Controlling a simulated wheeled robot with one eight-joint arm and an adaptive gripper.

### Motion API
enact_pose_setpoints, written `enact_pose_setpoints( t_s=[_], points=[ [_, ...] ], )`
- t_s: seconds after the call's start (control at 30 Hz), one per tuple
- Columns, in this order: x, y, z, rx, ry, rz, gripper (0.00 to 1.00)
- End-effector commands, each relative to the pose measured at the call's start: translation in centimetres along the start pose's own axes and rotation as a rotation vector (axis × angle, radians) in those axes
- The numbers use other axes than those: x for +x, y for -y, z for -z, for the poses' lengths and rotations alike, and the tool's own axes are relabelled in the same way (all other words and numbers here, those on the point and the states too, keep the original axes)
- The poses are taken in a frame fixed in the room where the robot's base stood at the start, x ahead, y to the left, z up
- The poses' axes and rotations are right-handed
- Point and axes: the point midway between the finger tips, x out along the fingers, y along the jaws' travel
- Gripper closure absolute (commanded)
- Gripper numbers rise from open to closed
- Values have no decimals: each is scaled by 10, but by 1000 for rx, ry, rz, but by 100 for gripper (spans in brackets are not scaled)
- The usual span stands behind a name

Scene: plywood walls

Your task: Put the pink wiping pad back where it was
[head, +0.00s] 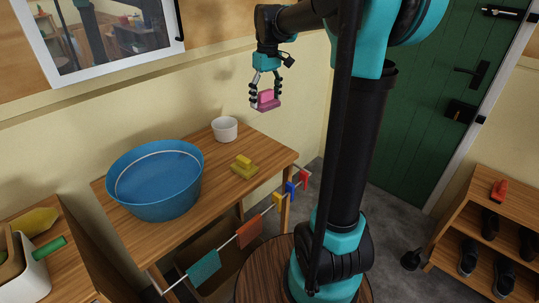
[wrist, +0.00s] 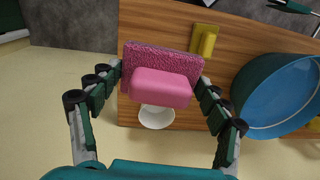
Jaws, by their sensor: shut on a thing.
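My gripper (head: 266,92) is shut on the pink wiping pad (head: 266,101) and holds it in the air above the far right part of the wooden table (head: 270,146). In the wrist view the pad (wrist: 160,87) sits between the two fingers of my gripper (wrist: 161,82). It has a smooth pink grip block and a rough, darker pink base. Below it on the table are a yellow pad (head: 244,168) of similar shape and a white bowl (head: 224,129), which the held pad partly hides in the wrist view.
A large blue basin (head: 155,180) fills the table's left side. A rail (head: 213,260) with hanging cloths and colored clips runs along the front. A shoe shelf (head: 487,215) and green door (head: 430,90) are at right. Bare tabletop lies around the yellow pad.

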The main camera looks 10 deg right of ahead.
Motion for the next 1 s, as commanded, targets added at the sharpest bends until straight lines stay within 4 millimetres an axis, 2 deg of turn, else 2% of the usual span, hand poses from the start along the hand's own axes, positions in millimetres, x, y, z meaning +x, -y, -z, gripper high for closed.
enact_pose_setpoints(
  t_s=[0.17,0.27,0.73,0.83,1.0],
  points=[
    [13,-7,-11,-52,0,-57,55],
    [31,-9,-11,-54,-1,-59,55],
    [142,-15,-10,-51,-2,-57,55],
    [156,-16,-10,-51,-2,-57,55],
    [169,-16,-10,-50,-2,-57,55]
  ],
)
